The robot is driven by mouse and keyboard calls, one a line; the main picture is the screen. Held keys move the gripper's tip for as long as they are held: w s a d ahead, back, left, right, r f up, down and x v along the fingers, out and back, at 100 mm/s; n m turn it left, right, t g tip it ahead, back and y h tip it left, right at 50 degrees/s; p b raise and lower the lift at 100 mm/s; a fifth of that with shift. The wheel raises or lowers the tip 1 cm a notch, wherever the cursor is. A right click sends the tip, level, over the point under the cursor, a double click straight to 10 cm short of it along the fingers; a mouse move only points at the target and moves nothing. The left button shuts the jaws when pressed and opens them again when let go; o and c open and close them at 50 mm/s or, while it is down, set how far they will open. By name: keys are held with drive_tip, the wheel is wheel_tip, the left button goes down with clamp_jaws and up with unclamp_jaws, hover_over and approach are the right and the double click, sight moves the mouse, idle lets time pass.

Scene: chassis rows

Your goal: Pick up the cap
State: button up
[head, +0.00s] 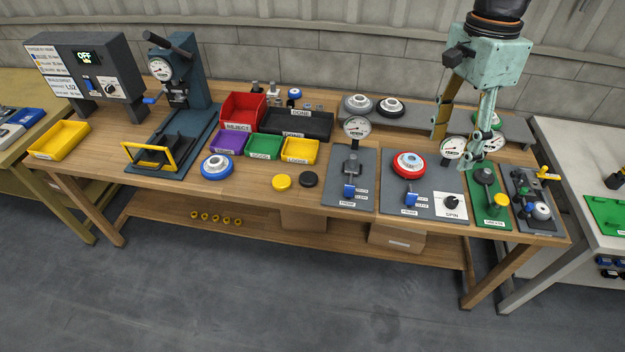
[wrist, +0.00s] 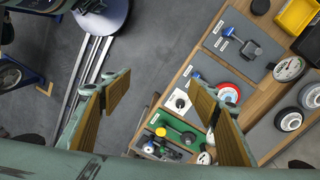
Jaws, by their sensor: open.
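Two low round discs that look like caps lie on the bench front: a yellow cap (head: 282,182) and a black cap (head: 308,179) just right of it. I cannot tell which one the task means. The wrist view shows a black disc (wrist: 260,6) at its top edge, likely the black cap. My gripper (head: 456,148) hangs above the right part of the bench, well right of both caps. In the wrist view my gripper (wrist: 160,85) has its pads wide apart with nothing between them.
Purple, green and yellow bins (head: 300,151) stand behind the caps, with a red bin (head: 242,112) and black tray (head: 318,125) further back. A grey panel with a lever press (head: 345,190) is right of the caps. A blue-rimmed round part (head: 216,167) lies left.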

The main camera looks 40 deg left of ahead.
drive_tip(key=w+a+f, duration=0.3)
drive_tip(key=a+f, duration=0.2)
drive_tip(key=a, duration=0.5)
drive_tip(key=m+b, duration=0.3)
hover_over(310, 177)
wheel_tip(310, 177, down, 19)
drive_tip(key=shift+t+y, duration=0.3)
drive_tip(key=shift+y, duration=0.1)
drive_tip(key=shift+f, duration=0.15)
drive_tip(key=shift+f, duration=4.15)
drive_tip(key=shift+f, duration=0.15)
drive_tip(key=shift+a+f, duration=0.1)
drive_tip(key=shift+f, duration=2.35)
